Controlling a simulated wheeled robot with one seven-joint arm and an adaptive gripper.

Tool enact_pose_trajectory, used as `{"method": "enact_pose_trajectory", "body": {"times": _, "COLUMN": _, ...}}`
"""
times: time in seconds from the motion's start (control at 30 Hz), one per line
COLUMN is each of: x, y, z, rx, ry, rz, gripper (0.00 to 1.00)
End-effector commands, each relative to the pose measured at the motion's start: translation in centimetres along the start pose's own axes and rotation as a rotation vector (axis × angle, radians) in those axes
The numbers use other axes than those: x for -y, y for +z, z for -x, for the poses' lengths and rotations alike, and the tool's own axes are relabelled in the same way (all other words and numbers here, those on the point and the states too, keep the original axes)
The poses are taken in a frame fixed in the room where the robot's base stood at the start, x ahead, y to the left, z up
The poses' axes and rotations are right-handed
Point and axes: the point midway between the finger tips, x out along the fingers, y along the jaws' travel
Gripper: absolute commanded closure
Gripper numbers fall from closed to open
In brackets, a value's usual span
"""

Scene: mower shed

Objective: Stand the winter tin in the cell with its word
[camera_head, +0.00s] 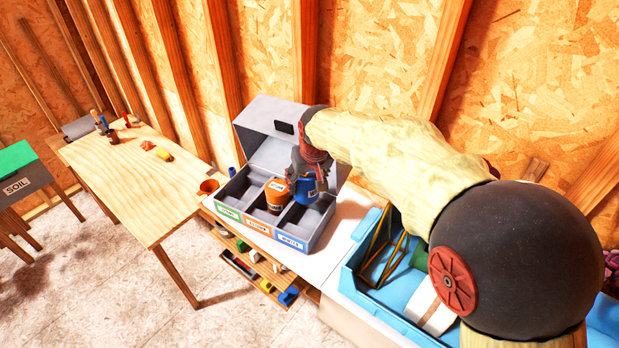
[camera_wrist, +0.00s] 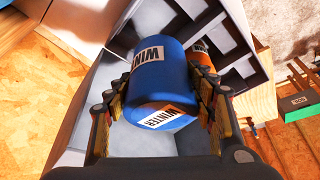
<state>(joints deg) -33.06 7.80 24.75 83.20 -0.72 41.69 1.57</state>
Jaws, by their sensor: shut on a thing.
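The winter tin (camera_wrist: 172,82) is blue with white WINTER labels. My gripper (camera_wrist: 165,100) is shut on it, with a finger on each side. In the head view, the blue tin (camera_head: 306,191) hangs under my gripper (camera_head: 307,170), over or partly inside the right cell of a grey box (camera_head: 318,237); its clearance from the cell floor is hard to judge. The box has three cells with green (camera_head: 228,212), orange (camera_head: 258,226) and blue (camera_head: 291,241) front labels, too small to read surely. An orange tin (camera_head: 276,197) stands upright in the middle cell, close beside the blue tin.
The box's raised grey lid (camera_head: 275,125) stands behind the cells. The left cell looks empty. A terracotta pot (camera_head: 208,187) is left of the box. A blue tray (camera_head: 405,275) holding several things lies to the right. A wooden table (camera_head: 130,185) stands at left.

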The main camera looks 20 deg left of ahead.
Motion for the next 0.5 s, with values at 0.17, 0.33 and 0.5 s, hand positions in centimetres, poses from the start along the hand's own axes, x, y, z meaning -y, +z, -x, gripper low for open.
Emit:
{"method": "enact_pose_trajectory", "body": {"times": 0.17, "x": 0.0, "y": 0.4, "z": -1.0, "rx": -0.002, "ry": 0.000, "rz": 0.000, "gripper": 0.74}}
{"method": "enact_pose_trajectory", "body": {"times": 0.33, "x": 0.0, "y": 0.9, "z": -2.2, "rx": -0.001, "ry": 0.000, "rz": 0.000, "gripper": 0.74}}
{"method": "enact_pose_trajectory", "body": {"times": 0.5, "x": 0.0, "y": 1.4, "z": -3.3, "rx": -0.001, "ry": 0.000, "rz": 0.000, "gripper": 0.74}}
